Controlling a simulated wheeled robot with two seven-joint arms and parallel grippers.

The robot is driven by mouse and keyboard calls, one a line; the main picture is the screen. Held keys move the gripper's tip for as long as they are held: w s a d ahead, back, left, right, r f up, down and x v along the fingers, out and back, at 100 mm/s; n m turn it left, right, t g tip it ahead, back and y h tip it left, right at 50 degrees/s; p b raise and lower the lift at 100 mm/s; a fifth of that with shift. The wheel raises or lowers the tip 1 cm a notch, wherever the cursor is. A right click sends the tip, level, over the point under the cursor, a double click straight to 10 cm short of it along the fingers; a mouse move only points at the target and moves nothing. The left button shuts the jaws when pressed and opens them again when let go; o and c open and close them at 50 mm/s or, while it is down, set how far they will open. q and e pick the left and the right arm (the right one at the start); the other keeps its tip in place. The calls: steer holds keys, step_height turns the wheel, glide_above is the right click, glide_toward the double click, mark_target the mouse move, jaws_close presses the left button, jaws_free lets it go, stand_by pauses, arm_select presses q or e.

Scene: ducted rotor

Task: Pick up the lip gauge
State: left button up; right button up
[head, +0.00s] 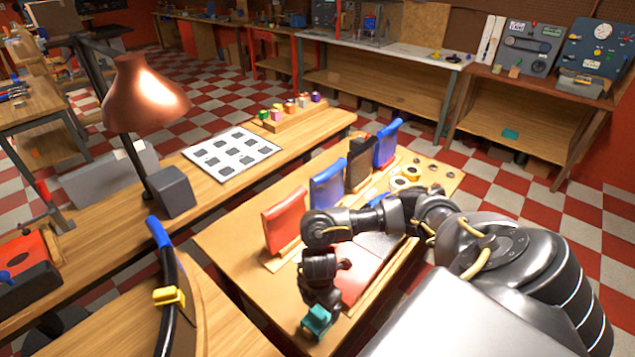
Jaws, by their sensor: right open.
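The gripper is open. A small teal block (317,321), which seems to be the lip gauge, shows right at its fingertips. The dark fingers hide part of the block, and I cannot tell whether they touch it. A yellow piece (168,296) sits across a black curved strip with a blue end (160,234) at the lower left, apart from the gripper. My left gripper is not in view.
Red (284,222), blue (327,184) and black upright pieces stand on the table (228,239) behind my arm. White rings (399,183) lie farther back. A copper lamp (140,92) overhangs the left bench. The table's left part is clear.

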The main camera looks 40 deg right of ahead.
mark_target(318, 314)
steer(key=f, duration=0.2)
steer(key=f+b, duration=0.1)
steer(key=f, duration=0.1)
steer(key=shift+w+a+f+b, duration=0.1)
steer(key=shift+w+f+b, duration=0.1)
steer(key=shift+f+b, duration=0.1)
steer(key=shift+f, duration=0.2)
steer(key=f+b, duration=0.1)
steer(key=f, duration=0.4)
steer(key=shift+d, duration=0.2)
steer(key=c, duration=1.1)
